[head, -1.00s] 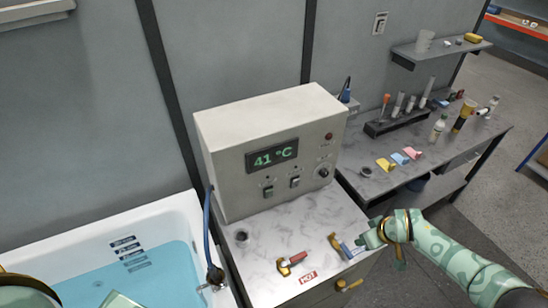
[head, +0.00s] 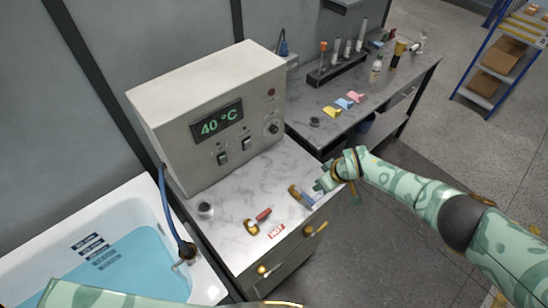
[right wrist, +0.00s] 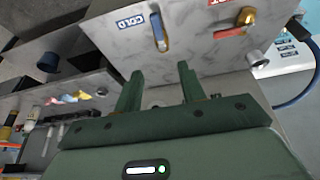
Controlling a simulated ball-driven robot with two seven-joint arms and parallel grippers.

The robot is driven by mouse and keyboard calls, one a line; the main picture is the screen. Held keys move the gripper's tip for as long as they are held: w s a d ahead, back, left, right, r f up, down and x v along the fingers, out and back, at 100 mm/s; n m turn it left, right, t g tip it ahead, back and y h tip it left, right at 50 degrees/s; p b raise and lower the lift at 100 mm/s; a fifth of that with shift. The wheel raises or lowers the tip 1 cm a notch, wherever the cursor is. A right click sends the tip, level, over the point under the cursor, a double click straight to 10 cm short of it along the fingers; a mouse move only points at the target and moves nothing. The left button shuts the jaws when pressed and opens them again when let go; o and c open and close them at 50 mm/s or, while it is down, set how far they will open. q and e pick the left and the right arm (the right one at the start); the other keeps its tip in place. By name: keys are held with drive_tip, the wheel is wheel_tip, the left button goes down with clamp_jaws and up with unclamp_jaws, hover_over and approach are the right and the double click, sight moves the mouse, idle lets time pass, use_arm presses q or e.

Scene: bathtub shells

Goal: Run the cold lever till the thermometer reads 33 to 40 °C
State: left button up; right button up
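The thermometer display (head: 217,121) on the beige box reads 40 °C in green. The cold lever (head: 304,196), with a blue handle and brass base, is on the marble counter. It also shows in the right wrist view (right wrist: 158,32), beside a COLD label (right wrist: 130,21). My right gripper (head: 326,180) is beside the handle end of the cold lever. In the right wrist view its two fingers (right wrist: 160,75) are apart with nothing between them, and the lever lies beyond the tips. My left arm crosses the bottom edge of the head view; its fingers are out of frame.
The red hot lever (head: 262,215) is left of the cold one, by a HOT label (head: 276,231). The bathtub (head: 140,190) with blue water is at the left, with a blue hose (head: 172,215). A side bench (head: 395,90) holds bottles and coloured pieces.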

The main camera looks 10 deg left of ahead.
drive_tip(key=s+d+f+m+g+y+b, duration=0.1)
drive_tip(key=s+f+b, duration=0.45)
drive_tip(key=f, duration=0.35)
drive_tip(key=s+d+f+m+g+y+b, duration=0.1)
drive_tip(key=s+f+m+b, duration=0.1)
drive_tip(key=s+f+b, duration=0.45)
drive_tip(key=s+d+f+m+y+b, duration=0.1)
drive_tip(key=s+f+b, duration=0.4)
drive_tip(key=f, duration=0.7)
drive_tip(key=n+t+y+b, duration=0.4)
drive_tip(key=t+y+b, duration=0.3)
drive_tip(key=t+b, duration=0.7)
approach(312, 202)
drive_tip(key=w+a+g+b, duration=0.1)
drive_tip(key=w+a, duration=0.1)
drive_tip(key=w+a+r+b, duration=0.1)
drive_tip(key=w+a+b, duration=0.1)
drive_tip(key=w, duration=0.1)
drive_tip(key=w+a+g+b, duration=0.1)
drive_tip(key=w+a, duration=0.1)
drive_tip(key=shift+w+a+r+g+b, duration=0.3)
drive_tip(key=shift+a+b, duration=0.05)
use_arm(q)
drive_tip(key=s+f, duration=0.3)
drive_tip(key=f, duration=3.2)
drive_tip(key=shift+f+g, duration=0.4)
